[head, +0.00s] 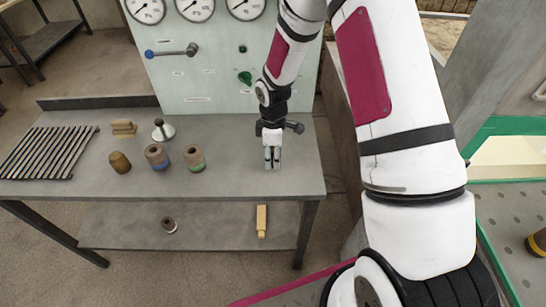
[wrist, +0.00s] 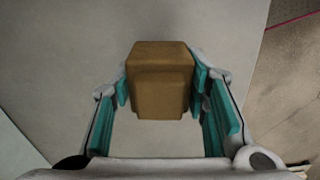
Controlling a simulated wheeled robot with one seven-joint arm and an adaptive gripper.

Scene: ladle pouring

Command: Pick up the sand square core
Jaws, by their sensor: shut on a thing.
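The sand square core (wrist: 160,78) is a brown block with a smaller stepped face. In the wrist view it sits between the teal pads of my gripper (wrist: 161,92), with a pad against each side. My gripper is shut on it. In the head view my gripper (head: 272,164) points down over the right part of the grey bench (head: 240,180). The core is not clearly visible there, hidden by the fingers. I cannot tell whether it touches the bench top.
On the bench stand a brown rounded piece (head: 120,162), a blue-banded cylinder (head: 157,157), a green-banded cylinder (head: 194,158), a metal-based tool (head: 163,130), a tan block (head: 123,128) and a slatted rack (head: 48,152). A gauge panel (head: 205,75) rises behind.

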